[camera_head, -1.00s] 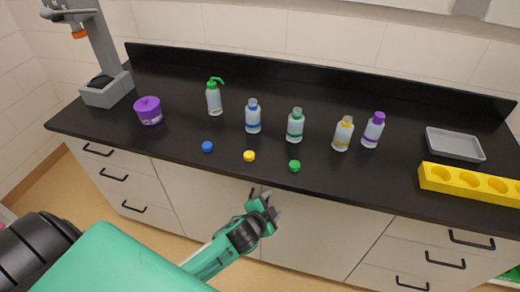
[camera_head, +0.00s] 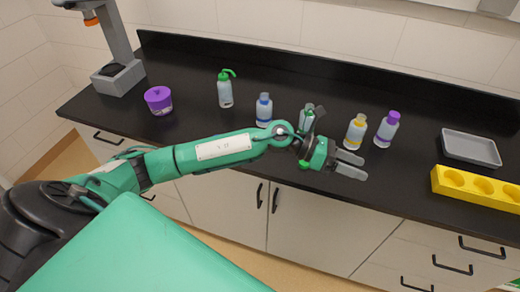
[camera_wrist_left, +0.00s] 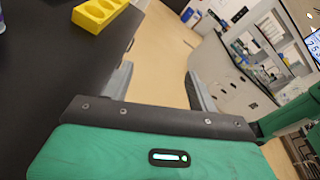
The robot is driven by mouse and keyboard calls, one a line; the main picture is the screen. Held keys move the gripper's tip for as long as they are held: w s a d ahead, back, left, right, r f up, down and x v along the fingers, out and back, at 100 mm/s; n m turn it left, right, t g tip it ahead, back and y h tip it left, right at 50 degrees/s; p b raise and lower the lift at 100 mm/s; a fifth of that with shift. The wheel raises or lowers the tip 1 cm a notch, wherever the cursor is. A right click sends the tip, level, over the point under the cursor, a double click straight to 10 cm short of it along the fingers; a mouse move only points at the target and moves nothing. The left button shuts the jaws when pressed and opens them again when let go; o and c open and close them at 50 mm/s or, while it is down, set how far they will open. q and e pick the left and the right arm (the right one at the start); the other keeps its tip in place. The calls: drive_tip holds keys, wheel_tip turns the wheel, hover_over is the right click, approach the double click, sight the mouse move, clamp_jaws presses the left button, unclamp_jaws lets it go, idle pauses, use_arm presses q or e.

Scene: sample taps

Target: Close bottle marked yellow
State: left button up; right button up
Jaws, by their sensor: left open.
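The yellow-marked bottle (camera_head: 355,132) stands upright on the black counter, right of centre, with yellow at its neck and on its label. The loose yellow cap does not show now; my left arm covers that part of the counter. My left gripper (camera_head: 352,165) is open over the front of the counter, just in front of the yellow-marked bottle, not around it. In the left wrist view, the open fingers (camera_wrist_left: 160,88) have nothing between them; the floor shows there. My right gripper is not in view.
A purple-capped bottle (camera_head: 387,130) stands close right of the yellow-marked one. A green-marked bottle (camera_head: 306,119), partly hidden, and a blue-marked bottle (camera_head: 264,110) stand left. A yellow rack (camera_head: 478,190) and grey tray (camera_head: 470,148) lie right. A wash bottle (camera_head: 225,92) and purple pot (camera_head: 158,101) stand left.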

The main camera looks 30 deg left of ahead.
use_arm(q)
drive_tip(key=w+a+f+m+g+y, duration=0.1)
drive_tip(key=a+y, duration=0.4)
drive_tip(key=a, duration=0.5)
drive_tip(key=w+a+m+g+y, duration=0.1)
drive_tip(key=a+m+y, duration=0.3)
drive_tip(key=a, duration=0.6)
drive_tip(key=w+a+f+m+g+y, duration=0.1)
drive_tip(key=w+a+m+y, duration=0.1)
drive_tip(key=a+y, duration=0.4)
drive_tip(key=a, duration=0.4)
drive_tip(key=shift+w+a+f+m+y, duration=0.35)
drive_tip(key=shift+w+m+y, duration=0.05)
wheel_tip(320, 180, down, 8)
drive_tip(key=p, duration=0.3)
drive_tip(key=shift+r, duration=0.1)
drive_tip(key=shift+f, duration=0.45)
